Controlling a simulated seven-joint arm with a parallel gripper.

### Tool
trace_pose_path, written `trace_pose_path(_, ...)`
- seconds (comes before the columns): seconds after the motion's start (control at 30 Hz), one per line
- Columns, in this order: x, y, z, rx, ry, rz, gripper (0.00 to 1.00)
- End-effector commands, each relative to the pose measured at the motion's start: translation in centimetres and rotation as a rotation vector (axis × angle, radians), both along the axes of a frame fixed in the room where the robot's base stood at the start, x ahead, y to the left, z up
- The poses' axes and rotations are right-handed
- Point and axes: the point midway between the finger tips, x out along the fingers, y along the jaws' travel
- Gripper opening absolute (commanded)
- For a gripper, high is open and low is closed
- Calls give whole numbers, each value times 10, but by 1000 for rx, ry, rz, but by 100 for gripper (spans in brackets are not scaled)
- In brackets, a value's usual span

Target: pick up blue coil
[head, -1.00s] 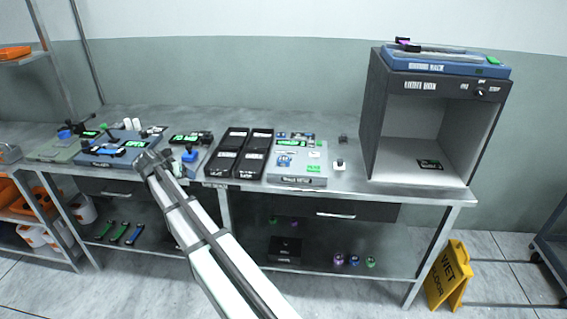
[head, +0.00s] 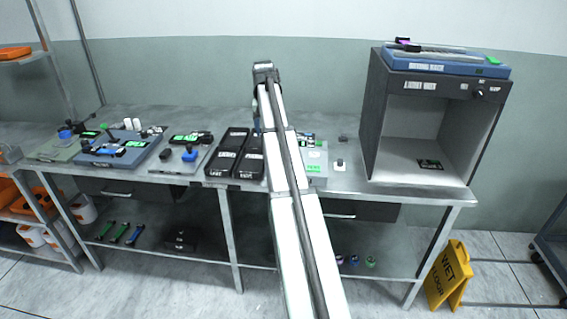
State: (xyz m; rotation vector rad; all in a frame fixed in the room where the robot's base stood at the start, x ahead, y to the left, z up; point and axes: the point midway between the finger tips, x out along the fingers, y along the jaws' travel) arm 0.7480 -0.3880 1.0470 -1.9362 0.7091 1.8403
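A small blue roll (head: 354,261), which may be the blue coil, stands on the lower shelf between a purple roll (head: 339,260) and a green roll (head: 370,262). My arm crosses the middle of the picture, just left of these rolls. The end of my arm, with my gripper (head: 265,68), is raised above the back of the bench, far from the rolls. The fingers are too small and turned away to show whether they are open. A pale board (head: 316,168) on the bench is partly hidden behind my arm.
Two black trays (head: 226,152) lie just left of my arm. A grey light box (head: 415,100) stands at right. A yellow wet floor sign (head: 449,273) stands by the bench's right leg.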

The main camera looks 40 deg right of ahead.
Motion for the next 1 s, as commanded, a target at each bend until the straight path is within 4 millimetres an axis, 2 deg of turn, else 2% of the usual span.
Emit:
trace_pose_path(0.03, -8, -13, 9, 26, 5, 6, 78)
trace_pose_path(0.13, -21, -27, 19, 66, 14, 26, 78)
trace_pose_path(0.33, -33, -37, 23, 101, 20, 46, 78)
trace_pose_path(0.47, -34, -36, 8, 104, 22, 47, 78)
trace_pose_path(0.73, -34, -36, -38, 102, 22, 46, 78)
trace_pose_path(1.0, -33, -36, -59, 101, 20, 46, 78)
